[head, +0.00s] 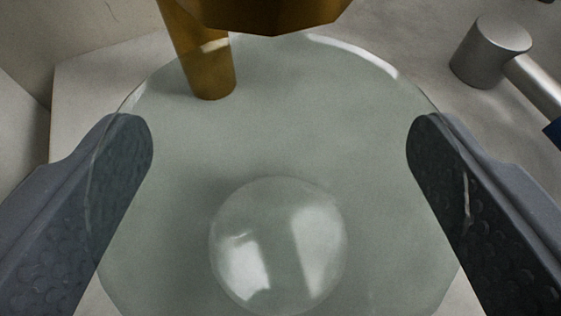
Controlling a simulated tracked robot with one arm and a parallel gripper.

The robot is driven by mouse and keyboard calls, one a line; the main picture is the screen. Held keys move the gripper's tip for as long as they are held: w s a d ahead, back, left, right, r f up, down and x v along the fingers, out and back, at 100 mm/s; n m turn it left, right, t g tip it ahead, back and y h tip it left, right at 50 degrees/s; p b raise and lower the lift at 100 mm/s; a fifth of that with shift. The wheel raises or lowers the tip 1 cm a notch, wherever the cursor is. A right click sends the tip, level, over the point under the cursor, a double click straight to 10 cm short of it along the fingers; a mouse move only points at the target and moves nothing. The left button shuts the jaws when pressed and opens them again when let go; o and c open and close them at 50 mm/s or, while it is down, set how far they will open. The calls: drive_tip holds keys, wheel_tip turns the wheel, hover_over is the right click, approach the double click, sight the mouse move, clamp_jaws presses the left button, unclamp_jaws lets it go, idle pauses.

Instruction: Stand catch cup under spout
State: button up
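A clear, round glass vessel, which I take to be the catch cup (270,140), fills the middle of the head view, with a paler disc at its lower middle. A brass tube, which looks like the spout (205,60), comes down at upper left and overlaps the far part of the cup in the picture. Its height above the cup is hard to tell. My gripper (278,135) has one dark textured finger on each side of the cup. The glass edge crosses both fingers, and they appear to hold it. The exact contact is unclear.
A larger brass body (268,12) hangs at the top edge beside the tube. A grey metal cylinder (490,50) with a side rod stands at upper right. A pale block edge (75,85) and wall lie at the left. The pale surface at upper right is partly clear.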

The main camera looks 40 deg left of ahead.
drive_tip(key=shift+r, duration=0.2)
drive_tip(key=p+v, duration=0.1)
drive_tip(key=v, duration=1.1)
drive_tip(key=shift+p, duration=0.35)
drive_tip(key=shift+f, duration=0.15)
drive_tip(key=w+d+r+m+t+h, duration=0.25)
drive_tip(key=w+d+r, duration=0.25)
drive_tip(key=d+r, duration=0.65)
drive_tip(key=w+d+r+m+t+h, duration=0.1)
drive_tip(key=w+d+r+h, duration=0.25)
drive_tip(key=d+r, duration=0.8)
drive_tip(key=s+d+r+m+h, duration=0.1)
drive_tip(key=s+r, duration=0.4)
drive_tip(key=r, duration=0.5)
drive_tip(key=s+d+r+m+t+h, duration=0.1)
drive_tip(key=s+r, duration=0.4)
drive_tip(key=r, duration=0.6)
drive_tip(key=s+d+r+m+t+h, duration=0.1)
drive_tip(key=s+d+r+m, duration=0.2)
drive_tip(key=r, duration=0.8)
drive_tip(key=shift+s+d+r, duration=0.15)
drive_tip(key=shift+s+d, duration=0.9)
drive_tip(key=shift+s, duration=0.1)
drive_tip(key=shift+m+t, duration=0.25)
